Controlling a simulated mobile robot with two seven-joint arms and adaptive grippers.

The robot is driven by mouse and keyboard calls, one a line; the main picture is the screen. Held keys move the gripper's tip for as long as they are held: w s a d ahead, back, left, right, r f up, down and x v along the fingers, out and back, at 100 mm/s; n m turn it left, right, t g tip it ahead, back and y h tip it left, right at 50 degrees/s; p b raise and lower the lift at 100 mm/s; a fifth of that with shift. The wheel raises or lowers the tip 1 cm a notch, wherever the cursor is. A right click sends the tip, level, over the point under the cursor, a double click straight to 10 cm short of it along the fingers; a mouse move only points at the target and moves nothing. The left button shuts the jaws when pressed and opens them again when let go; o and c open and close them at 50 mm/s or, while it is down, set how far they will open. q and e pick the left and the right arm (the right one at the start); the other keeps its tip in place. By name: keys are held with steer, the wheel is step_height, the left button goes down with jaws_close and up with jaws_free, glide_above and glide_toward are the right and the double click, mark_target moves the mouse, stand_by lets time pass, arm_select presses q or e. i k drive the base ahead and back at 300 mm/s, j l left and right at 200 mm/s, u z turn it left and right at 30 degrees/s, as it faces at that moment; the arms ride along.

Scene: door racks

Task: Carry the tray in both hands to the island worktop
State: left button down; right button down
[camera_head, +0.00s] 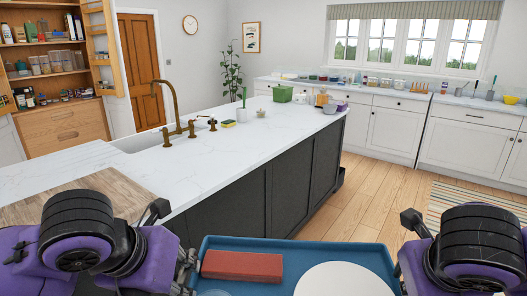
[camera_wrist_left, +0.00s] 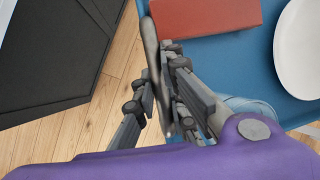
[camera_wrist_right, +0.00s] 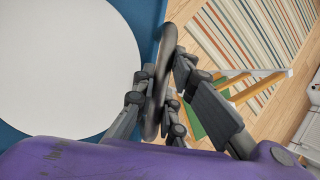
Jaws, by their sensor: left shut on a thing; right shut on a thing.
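The blue tray (camera_head: 300,250) is held in front of me at the bottom of the head view. A red block (camera_head: 242,265) and a round white plate (camera_head: 343,280) lie on it. My left gripper (camera_wrist_left: 160,75) is shut on the tray's left handle, with the red block (camera_wrist_left: 205,15) just beyond. My right gripper (camera_wrist_right: 160,85) is shut on the tray's right handle beside the plate (camera_wrist_right: 70,65). The island worktop (camera_head: 215,150) is white marble on dark panels, ahead and left of the tray.
A wooden board (camera_head: 110,190) lies on the near left end of the island. A brass tap (camera_head: 175,110), a sponge (camera_head: 228,123) and a green tub (camera_head: 283,94) stand farther along. Open wooden floor (camera_head: 365,195) lies to the right, with a striped rug (camera_head: 475,205).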

mark_target(238, 152)
steer(key=i+z, duration=0.2)
steer(key=i, duration=0.55)
steer(key=i+z, duration=0.35)
steer(key=i, duration=0.35)
steer(key=i+j+z, duration=0.15)
steer(key=i+z, duration=0.2)
steer(key=i, duration=0.3)
steer(key=i+l+u, duration=0.1)
steer(key=i+u, duration=0.2)
steer(key=i, duration=0.4)
steer(key=i+u, duration=0.2)
steer(key=u, duration=0.15)
steer(key=i+u, duration=0.2)
steer(key=u, duration=0.15)
steer(key=i+j+u, duration=0.1)
steer(key=u, duration=0.4)
steer(key=i+u, duration=0.45)
steer(key=i+l+u, duration=0.1)
steer(key=u, duration=0.75)
